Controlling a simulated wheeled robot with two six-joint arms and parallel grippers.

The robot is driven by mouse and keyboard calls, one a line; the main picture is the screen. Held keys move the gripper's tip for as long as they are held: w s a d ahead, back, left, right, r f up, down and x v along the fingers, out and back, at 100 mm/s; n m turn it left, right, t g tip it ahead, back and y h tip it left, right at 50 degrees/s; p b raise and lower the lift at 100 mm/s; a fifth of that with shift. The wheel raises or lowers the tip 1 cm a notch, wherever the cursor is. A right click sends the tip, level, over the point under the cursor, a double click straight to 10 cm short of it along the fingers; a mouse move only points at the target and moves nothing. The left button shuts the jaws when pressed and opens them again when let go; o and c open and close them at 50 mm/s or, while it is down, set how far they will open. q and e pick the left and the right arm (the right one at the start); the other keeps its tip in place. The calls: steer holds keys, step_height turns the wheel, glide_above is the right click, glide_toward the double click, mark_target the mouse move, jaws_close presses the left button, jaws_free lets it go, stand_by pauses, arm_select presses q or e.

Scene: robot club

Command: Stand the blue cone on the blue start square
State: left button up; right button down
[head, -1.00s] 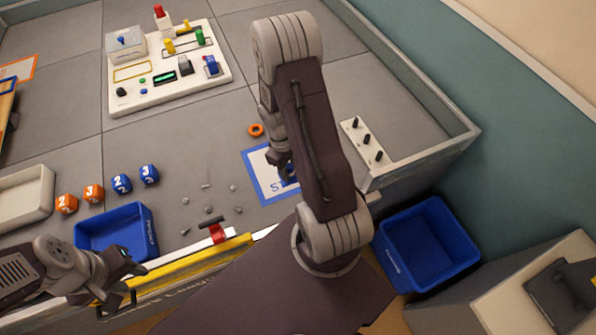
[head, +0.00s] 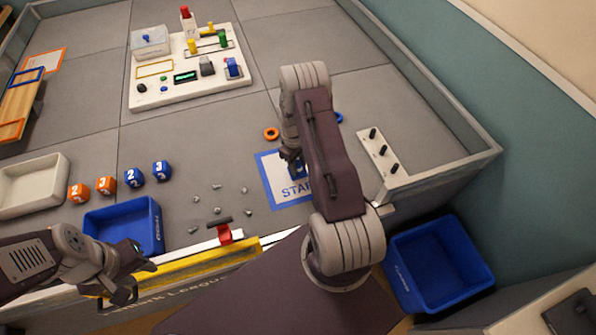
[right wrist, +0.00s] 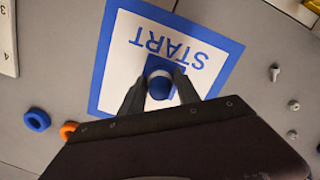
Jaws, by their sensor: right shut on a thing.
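The start square (head: 274,189) is a white sheet with a blue border and the word START, lying on the grey floor mat. It also shows in the right wrist view (right wrist: 122,58). My right gripper (head: 291,160) is over it, pointing down, shut on the blue cone (right wrist: 160,86). The cone is upright between the fingers, above or on the sheet; I cannot tell if its base touches. In the head view the cone (head: 297,173) is mostly hidden by the gripper. My left gripper (head: 139,280) is empty and open near the front edge, by the blue bin.
A blue bin (head: 157,222), numbered cubes (head: 106,185) and small grey bits lie to the left. An orange ring (head: 271,134) and a blue ring (right wrist: 37,120) lie close by. A pegged board (head: 372,150) is right of the square. A control panel board (head: 150,98) stands further back.

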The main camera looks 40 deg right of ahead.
step_height(320, 180, down, 4)
steer(key=shift+r, duration=0.15)
steer(key=shift+f, duration=0.2)
steer(key=c, duration=0.9)
jaws_free()
